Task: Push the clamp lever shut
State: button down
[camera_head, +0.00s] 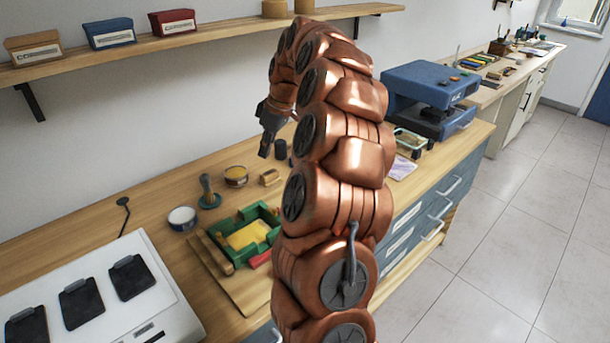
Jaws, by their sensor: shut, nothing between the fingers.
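My gripper (265,150) hangs above the back of the workbench, fingers pointing down. It is shut and empty, and apart from everything on the bench. Below it, nearer the front, a green frame (268,214) around a yellow block (246,236) sits on a wooden board (225,281). A red piece (261,259) shows at its front edge, partly hidden by my arm. I cannot tell whether this red piece is the clamp lever, nor how far shut a lever stands. My arm covers the right side of the frame.
A dark-handled tool (208,194), a white-topped tin (182,218), a yellow tin (236,177) and a small wooden block (270,177) stand behind the frame. A white device (95,290) is at front left. A blue machine (430,90) stands right. A shelf (210,32) runs above.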

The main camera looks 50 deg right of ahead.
jog(key=s+d+f+h, duration=0.1)
jog(key=s+d+f, duration=0.1)
jog(key=d, duration=1)
jog(key=shift+d+f+t, duration=0.15)
jog(key=shift+f+t, duration=0.15)
jog(key=shift+f, duration=0.4)
jog(key=shift+f, duration=0.1)
jog(key=p+x, duration=0.1)
jog(key=x, duration=0.3)
jog(key=p+x, duration=0.1)
jog(key=x, duration=0.4)
jog(key=shift+a+f+p, duration=0.15)
jog(key=shift+a+p, duration=0.1)
jog(key=shift+p, duration=0.05)
jog(key=shift+s+d+f, duration=0.15)
jog(key=shift+s+d, duration=0.05)
jog(key=shift+s+d+p, duration=0.2)
jog(key=shift+s+p, duration=0.15)
jog(key=shift+s, duration=0.2)
jog(key=shift+s+d+p, duration=0.15)
jog(key=shift+s+p, duration=0.15)
jog(key=shift+s, duration=0.25)
jog(key=shift+s+d+f, duration=0.1)
jog(key=shift+s+d, duration=0.1)
jog(key=shift+s, duration=0.2)
